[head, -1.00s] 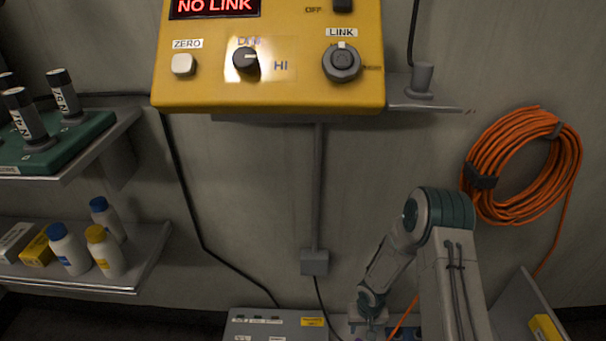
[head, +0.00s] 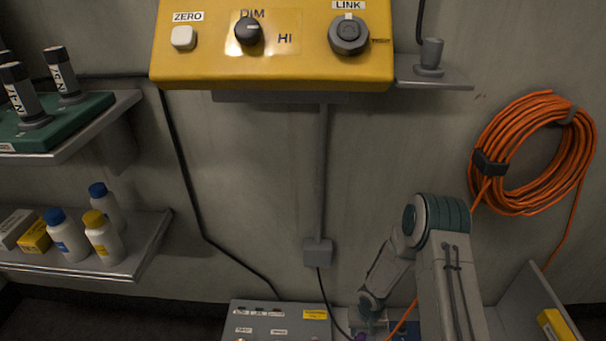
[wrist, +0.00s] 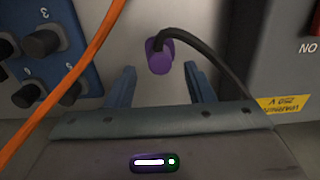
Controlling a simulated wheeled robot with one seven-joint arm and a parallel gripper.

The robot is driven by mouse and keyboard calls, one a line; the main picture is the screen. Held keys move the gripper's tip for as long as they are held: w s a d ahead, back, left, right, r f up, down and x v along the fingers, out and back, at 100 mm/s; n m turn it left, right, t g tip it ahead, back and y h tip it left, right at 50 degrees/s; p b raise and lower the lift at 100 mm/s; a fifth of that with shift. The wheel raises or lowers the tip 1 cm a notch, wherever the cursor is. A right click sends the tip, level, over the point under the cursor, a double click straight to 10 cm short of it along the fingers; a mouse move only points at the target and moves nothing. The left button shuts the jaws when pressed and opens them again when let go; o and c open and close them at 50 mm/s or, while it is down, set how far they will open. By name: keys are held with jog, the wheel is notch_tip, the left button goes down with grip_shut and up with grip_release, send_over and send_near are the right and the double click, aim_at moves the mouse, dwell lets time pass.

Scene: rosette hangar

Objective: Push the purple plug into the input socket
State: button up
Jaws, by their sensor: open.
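The purple plug (wrist: 158,57) is in the wrist view, just beyond and between the two fingers of my gripper (wrist: 160,85). A black cable runs from it to the right. The gripper is open, with a blue finger on each side, and holds nothing. In the head view a small bit of the purple plug (head: 360,336) shows at the bottom edge, below my arm. I cannot make out an input socket in either view.
A grey box (head: 280,318) with a yellow label stands left of the arm; a blue panel (wrist: 45,50) with black knobs is at left in the wrist view. An orange cable (wrist: 85,60) crosses beside the left finger. A yellow console (head: 270,75) hangs above.

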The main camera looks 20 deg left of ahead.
aim_at(362, 336)
notch_tip(362, 336, down, 5)
jog(key=b, duration=0.3)
jog(key=shift+r, duration=0.15)
jog(key=shift+b, duration=0.3)
dwell(0.9)
grip_shut()
jog(key=shift+r+p, duration=2.05)
jog(key=shift+r, duration=1.05)
jog(key=shift+a, duration=0.1)
